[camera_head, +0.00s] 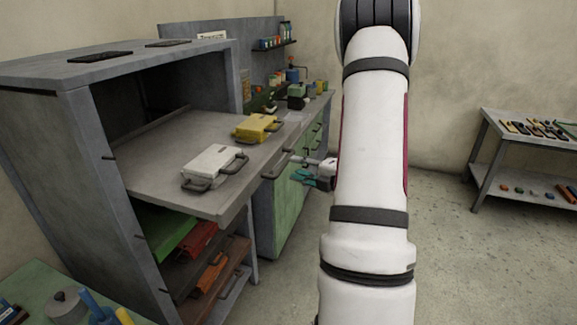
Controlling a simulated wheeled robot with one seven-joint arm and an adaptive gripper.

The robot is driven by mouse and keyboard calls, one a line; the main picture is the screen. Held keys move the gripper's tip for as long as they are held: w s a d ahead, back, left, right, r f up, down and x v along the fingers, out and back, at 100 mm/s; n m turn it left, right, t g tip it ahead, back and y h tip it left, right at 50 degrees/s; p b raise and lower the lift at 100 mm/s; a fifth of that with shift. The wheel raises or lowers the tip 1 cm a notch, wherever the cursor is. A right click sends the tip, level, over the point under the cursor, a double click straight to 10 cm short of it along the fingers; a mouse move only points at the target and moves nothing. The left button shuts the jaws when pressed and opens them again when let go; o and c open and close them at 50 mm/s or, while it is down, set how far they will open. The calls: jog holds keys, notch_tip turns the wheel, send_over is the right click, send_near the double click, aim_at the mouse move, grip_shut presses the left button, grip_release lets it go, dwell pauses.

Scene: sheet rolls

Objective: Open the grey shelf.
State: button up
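The grey shelf (150,150) is a flat sheet-metal board, extended well out of the grey cabinet (38,150). A white case (214,166) and a yellow case (256,128) lie on it. A bar handle (275,168) sits at the shelf's right front edge. My gripper (306,170) is just right of this handle, with its fingers towards it. The fingers are small and partly hidden by my arm. I cannot tell whether they touch the handle or whether they are open or shut.
Lower shelves hold green (165,232) and red (195,240) cases. A green-fronted workbench (288,200) with tools stands behind the shelf. A tool table (487,165) stands at the right. A green tabletop (35,262) is at the lower left. The floor at the right is clear.

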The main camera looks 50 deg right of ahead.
jog(key=s+r, duration=0.1)
jog(key=s, duration=0.5)
jog(key=shift+a, duration=0.15)
jog(key=shift+w, duration=0.15)
